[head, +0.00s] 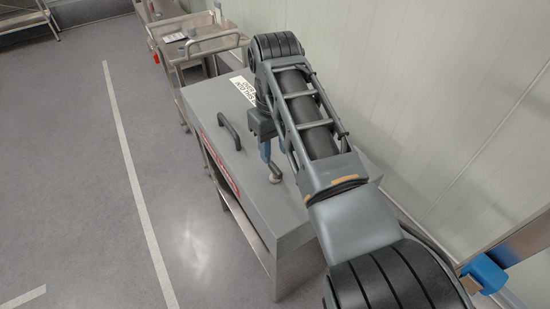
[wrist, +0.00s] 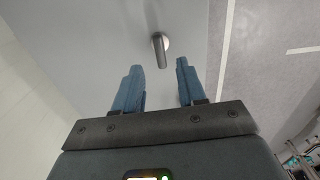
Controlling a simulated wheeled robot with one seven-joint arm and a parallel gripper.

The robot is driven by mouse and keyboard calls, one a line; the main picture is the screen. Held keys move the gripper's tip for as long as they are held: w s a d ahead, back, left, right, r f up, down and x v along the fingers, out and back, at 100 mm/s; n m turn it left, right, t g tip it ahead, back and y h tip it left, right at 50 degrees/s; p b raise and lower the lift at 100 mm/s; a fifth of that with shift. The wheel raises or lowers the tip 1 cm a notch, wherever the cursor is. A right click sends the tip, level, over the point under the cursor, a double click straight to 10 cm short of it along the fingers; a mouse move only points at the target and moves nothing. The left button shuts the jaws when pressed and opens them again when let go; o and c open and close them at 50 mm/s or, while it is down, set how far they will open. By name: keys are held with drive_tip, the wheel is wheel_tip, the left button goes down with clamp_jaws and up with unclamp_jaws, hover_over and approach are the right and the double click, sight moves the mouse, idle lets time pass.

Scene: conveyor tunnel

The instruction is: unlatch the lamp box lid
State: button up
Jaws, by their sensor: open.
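The lamp box (head: 205,100) is a long grey box with a flat lid, a dark bar handle (head: 229,131) and a red label on its side. A small metal latch lever (head: 275,175) with a round base sits on the lid's top. In the wrist view the latch lever (wrist: 161,46) lies just beyond the fingertips, roughly centred between them. My gripper (wrist: 160,65) is open and empty, its two blue fingers apart. In the head view my gripper (head: 266,152) points down close to the lever; whether it touches is unclear. My arm covers part of the lid's right side.
A metal cart (head: 190,45) with rails stands behind the box. A pale wall (head: 440,90) runs close along the right side. The box rests on a metal stand. Open grey floor (head: 80,170) with white lines lies to the left. A blue object (head: 485,272) is at lower right.

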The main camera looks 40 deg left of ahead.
drive_tip(key=shift+r, duration=1.2)
